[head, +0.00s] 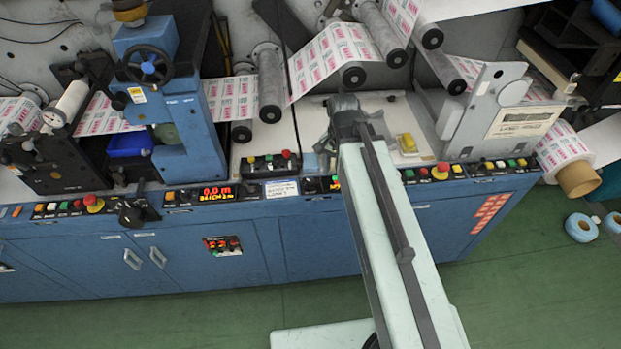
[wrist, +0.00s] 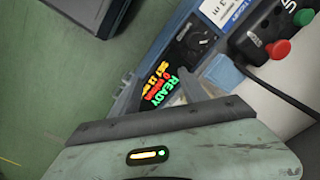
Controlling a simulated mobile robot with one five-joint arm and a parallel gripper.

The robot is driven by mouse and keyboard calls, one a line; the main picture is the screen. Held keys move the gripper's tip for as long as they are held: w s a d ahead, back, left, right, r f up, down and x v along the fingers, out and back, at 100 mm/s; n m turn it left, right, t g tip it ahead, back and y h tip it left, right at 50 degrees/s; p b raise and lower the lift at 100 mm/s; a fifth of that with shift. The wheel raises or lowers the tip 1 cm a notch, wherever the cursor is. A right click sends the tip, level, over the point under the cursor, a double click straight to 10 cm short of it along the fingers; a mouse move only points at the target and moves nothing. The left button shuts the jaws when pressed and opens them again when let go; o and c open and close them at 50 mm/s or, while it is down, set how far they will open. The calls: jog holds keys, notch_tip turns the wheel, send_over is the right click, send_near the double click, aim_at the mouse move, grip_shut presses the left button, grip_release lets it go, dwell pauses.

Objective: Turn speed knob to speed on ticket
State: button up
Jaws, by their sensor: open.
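The speed knob (wrist: 203,41) is a round black dial on a dark panel, at upper middle in the wrist view. Beside it is a white ticket (wrist: 222,10) with print, cut by the top edge; only part of its text shows. A lit display (wrist: 160,87) reads READY in green with orange-red lines below. In the head view the ticket (head: 281,188) lies on the console front, with the knob panel (head: 311,186) just right of it. My gripper (wrist: 168,97) is open and empty, its fingertips by the display, apart from the knob. In the head view my arm hides most of it.
A small box with red and green buttons (wrist: 278,35) sits close to the ticket. The emergency stop (head: 441,170) and more buttons line the console to the right. Printed web and rollers (head: 271,82) stand behind. The green floor (head: 210,318) in front is clear.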

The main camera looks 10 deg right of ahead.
aim_at(310, 181)
jog(key=w+a, duration=0.1)
jog(key=a, duration=0.1)
jog(key=w+a+r+m+p, duration=0.1)
jog(key=a, duration=0.2)
jog(key=w+a+r+m+p, duration=0.1)
jog(key=a, duration=0.1)
jog(key=shift+a+r, duration=0.15)
jog(key=shift+a, duration=0.05)
jog(key=shift+s+a, duration=0.2)
jog(key=shift+a, duration=0.05)
notch_tip(310, 181, down, 8)
jog(key=b, duration=0.8)
jog(key=shift+d, duration=0.1)
grip_shut()
